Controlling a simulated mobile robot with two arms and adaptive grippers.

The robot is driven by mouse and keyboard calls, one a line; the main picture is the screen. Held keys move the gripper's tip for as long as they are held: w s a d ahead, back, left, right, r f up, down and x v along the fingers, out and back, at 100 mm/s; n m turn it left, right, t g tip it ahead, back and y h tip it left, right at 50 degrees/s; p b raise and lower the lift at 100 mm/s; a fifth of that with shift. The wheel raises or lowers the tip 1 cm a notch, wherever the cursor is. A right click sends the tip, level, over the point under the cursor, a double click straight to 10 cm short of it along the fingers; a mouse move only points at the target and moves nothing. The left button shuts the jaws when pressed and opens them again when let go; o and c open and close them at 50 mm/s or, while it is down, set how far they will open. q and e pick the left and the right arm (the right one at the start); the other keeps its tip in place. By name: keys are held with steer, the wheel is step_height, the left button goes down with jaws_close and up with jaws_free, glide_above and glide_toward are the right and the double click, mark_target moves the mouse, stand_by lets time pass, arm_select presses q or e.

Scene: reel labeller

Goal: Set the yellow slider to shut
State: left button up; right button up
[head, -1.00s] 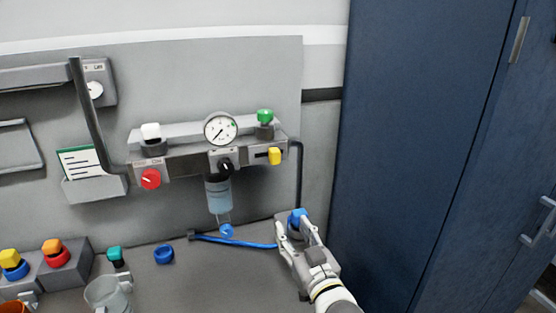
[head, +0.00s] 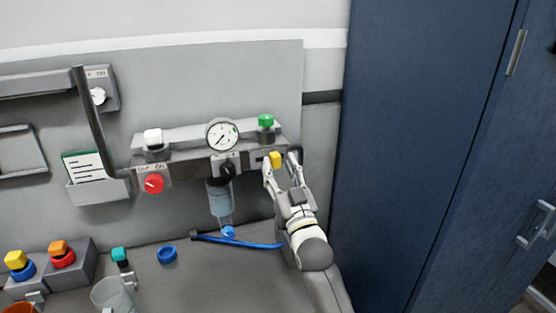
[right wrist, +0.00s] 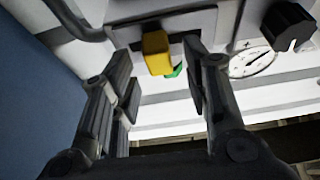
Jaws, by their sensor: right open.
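The yellow slider (head: 275,159) sits at the right end of the grey valve unit (head: 200,166) on the wall panel. In the right wrist view the yellow slider (right wrist: 157,53) stands out from a dark slot, between and beyond my fingers. My right gripper (head: 282,162) is open around the slider's place in the head view. In the wrist view its two fingers (right wrist: 163,75) are apart on either side of the slider, with no clear contact. The slot's markings are not readable. My left gripper is not in view.
A gauge (head: 222,134), a green knob (head: 265,121), a black knob (head: 227,169) and a red knob (head: 154,183) are on or beside the unit. A blue hose (head: 240,241) lies on the bench below. A tall blue cabinet (head: 425,150) stands close on the right.

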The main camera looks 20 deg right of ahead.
steer(key=shift+x, duration=0.8)
jaws_close()
